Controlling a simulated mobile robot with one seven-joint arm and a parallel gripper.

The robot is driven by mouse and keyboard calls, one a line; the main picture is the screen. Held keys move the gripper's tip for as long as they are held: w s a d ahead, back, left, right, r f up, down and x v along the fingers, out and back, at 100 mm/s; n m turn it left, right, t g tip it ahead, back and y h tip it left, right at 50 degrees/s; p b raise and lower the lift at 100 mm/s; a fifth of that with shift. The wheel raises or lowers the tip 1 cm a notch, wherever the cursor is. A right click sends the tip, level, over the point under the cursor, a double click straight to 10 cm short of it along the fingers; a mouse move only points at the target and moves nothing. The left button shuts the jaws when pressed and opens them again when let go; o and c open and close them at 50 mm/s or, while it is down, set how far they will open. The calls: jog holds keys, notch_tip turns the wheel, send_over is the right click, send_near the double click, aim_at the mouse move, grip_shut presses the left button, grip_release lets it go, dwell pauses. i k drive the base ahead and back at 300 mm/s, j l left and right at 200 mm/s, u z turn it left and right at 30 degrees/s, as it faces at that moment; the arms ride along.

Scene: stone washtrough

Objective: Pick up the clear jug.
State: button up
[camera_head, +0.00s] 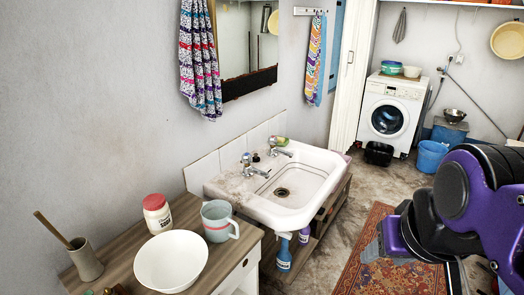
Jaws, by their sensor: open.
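The jug (217,222), pale and greyish with a handle on its right side, stands upright on the wooden counter (122,262) near the sink. It looks cloudy rather than plainly clear. My purple arm comes in from the right edge. My gripper (412,262) is low at the right, over the rug, open and well apart from the jug. The arm hides part of it, and I see nothing between its fingers.
A white bowl (171,262) is close in front of the jug. A red-lidded jar (157,213) stands behind left, and a grey pot with a wooden stick (84,259) farther left. The sink (300,185) with taps adjoins on the right. The rug (372,270) is clear.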

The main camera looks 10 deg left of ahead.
aim_at(218, 222)
jog(key=i+l+u, duration=0.1)
jog(key=u, duration=0.25)
jog(key=i+l+u, duration=0.15)
jog(key=u, duration=0.2)
jog(key=i+l+u, duration=0.15)
jog(key=u, duration=0.25)
